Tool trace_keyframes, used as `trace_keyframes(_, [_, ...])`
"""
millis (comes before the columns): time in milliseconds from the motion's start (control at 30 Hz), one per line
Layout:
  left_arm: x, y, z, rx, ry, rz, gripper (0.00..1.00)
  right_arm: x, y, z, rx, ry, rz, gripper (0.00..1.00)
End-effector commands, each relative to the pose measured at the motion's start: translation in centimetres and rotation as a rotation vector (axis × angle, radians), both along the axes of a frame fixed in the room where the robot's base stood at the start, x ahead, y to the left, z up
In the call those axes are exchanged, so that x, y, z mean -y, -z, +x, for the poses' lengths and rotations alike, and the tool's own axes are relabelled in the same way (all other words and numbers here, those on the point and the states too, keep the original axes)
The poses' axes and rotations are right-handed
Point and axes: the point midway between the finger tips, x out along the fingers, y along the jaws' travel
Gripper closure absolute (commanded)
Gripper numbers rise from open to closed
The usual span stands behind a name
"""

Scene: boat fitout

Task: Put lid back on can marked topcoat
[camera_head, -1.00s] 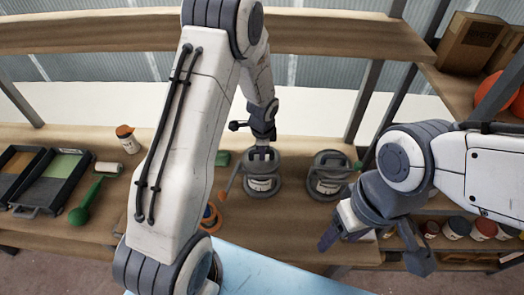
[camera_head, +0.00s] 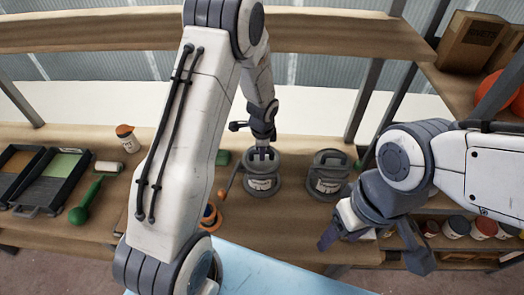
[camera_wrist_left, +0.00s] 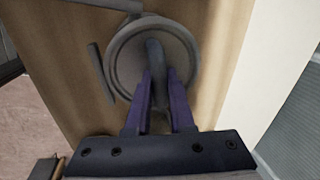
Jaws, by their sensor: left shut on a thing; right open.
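A grey can (camera_head: 262,185) with a pale label stands on the bench in the head view. My left gripper (camera_head: 262,153) is above it, shut on the upright handle of its round grey lid (camera_head: 249,168). The left wrist view shows the handle between my left fingers (camera_wrist_left: 159,76) and the lid's round rim (camera_wrist_left: 116,62) around it. The lid sits at the can's top; I cannot tell whether it is fully seated. A second grey can (camera_head: 328,184) with a handled lid stands to the right. Neither label is readable. My right gripper (camera_head: 372,248) is open and empty, in front of the bench.
An orange-handled tool (camera_head: 230,180) and an orange tape roll (camera_head: 210,215) lie left of the cans. Paint trays (camera_head: 50,180), a green-handled roller (camera_head: 92,195) and a small orange-lidded jar (camera_head: 127,138) are further left. Several jars (camera_head: 457,228) stand on a lower shelf at right.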

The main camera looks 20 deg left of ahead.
Motion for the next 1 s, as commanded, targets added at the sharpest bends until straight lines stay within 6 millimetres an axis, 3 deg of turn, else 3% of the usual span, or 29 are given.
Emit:
trace_keyframes(767, [0.0,0.25,0.01,0.001,0.0,0.0,1.0,0.0,0.04,0.0,0.0,0.0,0.0,0.38])
trace_keyframes(800, [0.0,0.25,0.0,0.001,0.0,0.0,0.75,0.0,0.04,0.0,0.0,0.0,0.0,0.38])
trace_keyframes(900, [0.0,0.25,0.0,0.0,0.0,0.0,0.44,0.0,0.04,0.0,0.0,0.0,0.0,0.38])
trace_keyframes(1000, [0.0,0.25,0.0,0.0,0.0,0.0,0.44,0.0,0.04,0.0,0.0,0.0,0.0,0.38])
